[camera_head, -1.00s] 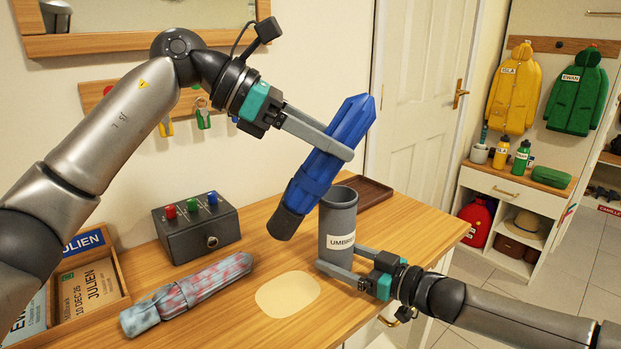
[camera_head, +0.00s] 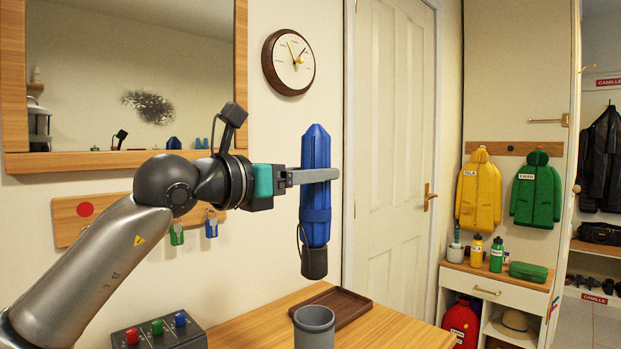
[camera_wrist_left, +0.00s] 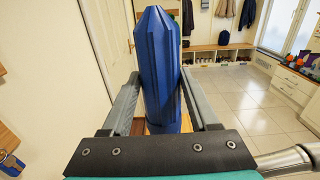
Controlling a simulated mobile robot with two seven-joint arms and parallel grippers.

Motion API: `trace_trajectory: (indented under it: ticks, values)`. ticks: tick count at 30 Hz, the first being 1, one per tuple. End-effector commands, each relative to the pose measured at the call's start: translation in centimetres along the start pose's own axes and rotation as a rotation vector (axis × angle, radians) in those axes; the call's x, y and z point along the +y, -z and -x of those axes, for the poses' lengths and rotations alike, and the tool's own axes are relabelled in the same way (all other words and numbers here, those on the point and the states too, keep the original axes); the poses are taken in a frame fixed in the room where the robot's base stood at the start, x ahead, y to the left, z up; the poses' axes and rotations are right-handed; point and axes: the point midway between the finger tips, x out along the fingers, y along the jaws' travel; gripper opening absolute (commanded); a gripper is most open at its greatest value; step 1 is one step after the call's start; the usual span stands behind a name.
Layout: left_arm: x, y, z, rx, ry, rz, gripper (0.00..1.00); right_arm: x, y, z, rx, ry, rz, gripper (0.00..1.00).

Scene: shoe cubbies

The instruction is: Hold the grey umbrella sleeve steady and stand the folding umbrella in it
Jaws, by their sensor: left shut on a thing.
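The blue folding umbrella (camera_head: 316,205) hangs upright with its dark handle end down. My left gripper (camera_head: 328,175) is shut on its middle part; the left wrist view shows the umbrella (camera_wrist_left: 158,70) between the two fingers. The grey umbrella sleeve (camera_head: 314,320) stands at the bottom edge of the head view with its round mouth up. The umbrella's lower end is above the sleeve's mouth in the picture, with a gap between them. The sleeve's lower part is cut off, and my right gripper is out of view.
A brown tray (camera_head: 344,304) lies behind the sleeve on the wooden top (camera_head: 400,330). A dark box with coloured buttons (camera_head: 160,334) stands at the lower left. A mirror (camera_head: 120,70) and a clock (camera_head: 288,61) hang on the wall behind.

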Motion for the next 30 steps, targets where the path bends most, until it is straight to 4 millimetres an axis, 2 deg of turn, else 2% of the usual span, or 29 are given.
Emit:
trace_trajectory:
  ticks: [30]
  values:
    - [0.1, 8.2, 0.1, 0.000, 0.001, 0.001, 0.00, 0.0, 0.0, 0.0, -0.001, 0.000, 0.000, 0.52]
